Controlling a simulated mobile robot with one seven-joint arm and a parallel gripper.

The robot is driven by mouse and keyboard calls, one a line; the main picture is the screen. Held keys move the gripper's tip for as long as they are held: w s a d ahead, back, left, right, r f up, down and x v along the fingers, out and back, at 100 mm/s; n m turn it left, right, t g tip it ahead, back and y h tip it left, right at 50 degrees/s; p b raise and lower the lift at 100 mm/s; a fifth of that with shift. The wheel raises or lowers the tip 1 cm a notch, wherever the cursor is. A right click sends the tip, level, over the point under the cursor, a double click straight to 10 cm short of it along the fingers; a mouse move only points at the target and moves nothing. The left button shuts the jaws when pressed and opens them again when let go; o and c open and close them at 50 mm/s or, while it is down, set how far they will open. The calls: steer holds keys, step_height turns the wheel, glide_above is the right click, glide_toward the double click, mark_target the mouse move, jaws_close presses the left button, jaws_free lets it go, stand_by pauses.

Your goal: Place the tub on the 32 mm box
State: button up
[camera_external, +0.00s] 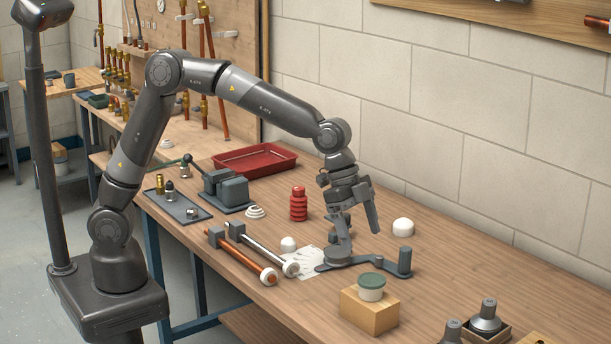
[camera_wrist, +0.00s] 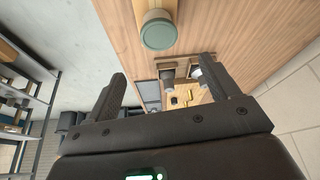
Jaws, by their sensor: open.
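A small white tub with a green lid (camera_external: 371,286) stands upright on top of a light wooden box (camera_external: 369,314) near the table's front edge. I cannot read any size mark on the box. In the wrist view the green lid (camera_wrist: 158,33) is at the top centre, with part of the wooden box (camera_wrist: 171,8) behind it. My gripper (camera_external: 357,238) is open and empty, above the table behind and left of the tub. In the wrist view its two fingers (camera_wrist: 162,78) are spread wide, with nothing between them, and the tub is beyond the fingertips.
A grey flat tool with an upright knob (camera_external: 404,262) lies below my gripper. Grey fittings in wooden holders (camera_external: 487,322) stand at lower right. A white dome (camera_external: 403,227), red ribbed part (camera_external: 298,204), red tray (camera_external: 254,160) and rods (camera_external: 246,254) are around. The table right of the white dome is clear.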

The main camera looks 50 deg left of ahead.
steer(key=w+a+r+n+t+y, duration=0.15)
steer(key=a+r+n, duration=0.25)
steer(key=a, duration=1.1)
steer(key=a+r+n+t+y, duration=0.1)
steer(key=a+r+n+t, duration=0.2)
steer(key=a, duration=1.1)
steer(key=s+a+f+n+y, duration=0.1)
steer(key=s+a+n, duration=0.3)
steer(key=s+a, duration=0.3)
steer(key=s+a+f+n+y, duration=0.1)
steer(key=s+a+n, duration=0.3)
steer(key=a, duration=1.1)
steer(key=s, duration=0.3)
steer(key=shift+s+f+n, duration=0.25)
steer(key=shift+s+n, duration=0.15)
steer(key=shift+o, duration=0.4)
steer(key=shift+a, duration=0.1)
